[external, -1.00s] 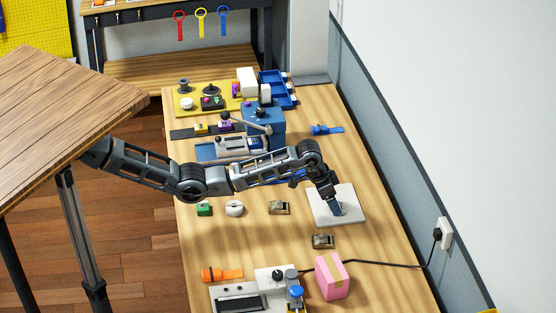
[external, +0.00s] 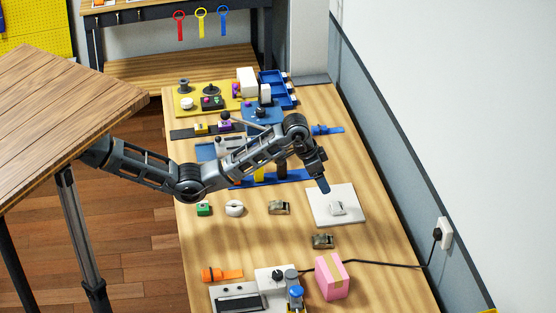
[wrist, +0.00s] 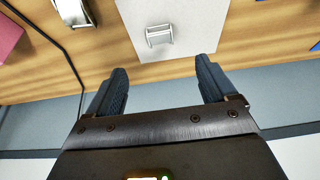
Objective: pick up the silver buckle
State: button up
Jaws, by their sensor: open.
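The silver buckle (external: 338,208) lies on a white square plate (external: 350,190) on the table's right side. In the wrist view the buckle (wrist: 159,35) is on the plate (wrist: 195,12), ahead of the fingertips and roughly centred between them. My gripper (external: 324,188) is above the plate's back left part, apart from the buckle. In the wrist view my gripper (wrist: 161,68) has its two fingers wide apart with nothing between them.
Two darker bronze-looking buckles, one left (external: 279,208) and one in front (external: 322,241), lie on the wood near the plate. A pink box (external: 332,278) and a black cable (external: 390,264) are further forward. The wall runs along the right.

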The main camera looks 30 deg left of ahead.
jog(key=shift+o, duration=1.1)
